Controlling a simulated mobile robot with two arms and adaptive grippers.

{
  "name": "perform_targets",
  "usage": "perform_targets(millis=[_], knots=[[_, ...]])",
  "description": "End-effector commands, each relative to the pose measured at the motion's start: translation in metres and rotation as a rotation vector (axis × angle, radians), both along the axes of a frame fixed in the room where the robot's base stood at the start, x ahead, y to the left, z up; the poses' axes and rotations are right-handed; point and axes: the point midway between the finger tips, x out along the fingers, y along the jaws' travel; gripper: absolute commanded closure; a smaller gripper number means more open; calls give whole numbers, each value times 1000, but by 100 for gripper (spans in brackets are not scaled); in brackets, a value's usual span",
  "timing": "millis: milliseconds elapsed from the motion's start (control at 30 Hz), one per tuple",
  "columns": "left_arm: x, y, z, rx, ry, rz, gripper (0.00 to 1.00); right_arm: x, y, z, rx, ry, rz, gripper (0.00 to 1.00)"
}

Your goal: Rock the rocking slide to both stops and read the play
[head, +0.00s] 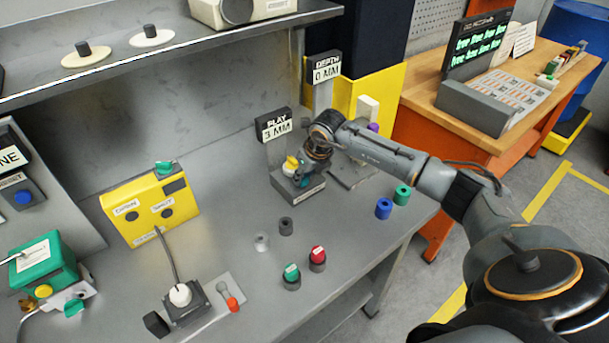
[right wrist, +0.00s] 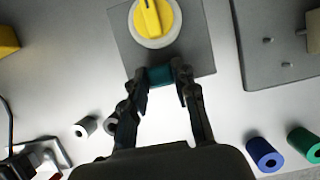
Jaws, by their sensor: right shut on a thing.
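The play gauge's display (head: 274,125) reads "PLAY 3 MM". It stands behind a grey base block (head: 307,194) that carries a yellow knob on a pale round collar (right wrist: 154,20). A teal piece (right wrist: 160,75) lies at the block's near edge in the right wrist view; I cannot tell for certain whether it is the rocking slide. My right gripper (right wrist: 160,73) is shut on the teal piece, one finger on each side. In the head view the right gripper (head: 304,178) is over the block and hides part of it. My left gripper is not in view.
A second display (head: 326,68) reads "DEPTH 0 MM". Blue (head: 384,208) and green (head: 402,195) cylinders stand near the bench's right edge. Red (head: 317,256) and green-topped (head: 292,273) pieces stand in front. A yellow box (head: 150,208) is at left.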

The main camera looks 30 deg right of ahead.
Motion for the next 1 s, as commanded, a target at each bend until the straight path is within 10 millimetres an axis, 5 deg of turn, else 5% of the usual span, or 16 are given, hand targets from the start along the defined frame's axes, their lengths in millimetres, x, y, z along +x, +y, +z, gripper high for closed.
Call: perform_targets(millis=[1000], knots=[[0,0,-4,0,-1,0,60,0,-3,0,0,1,2,97]])
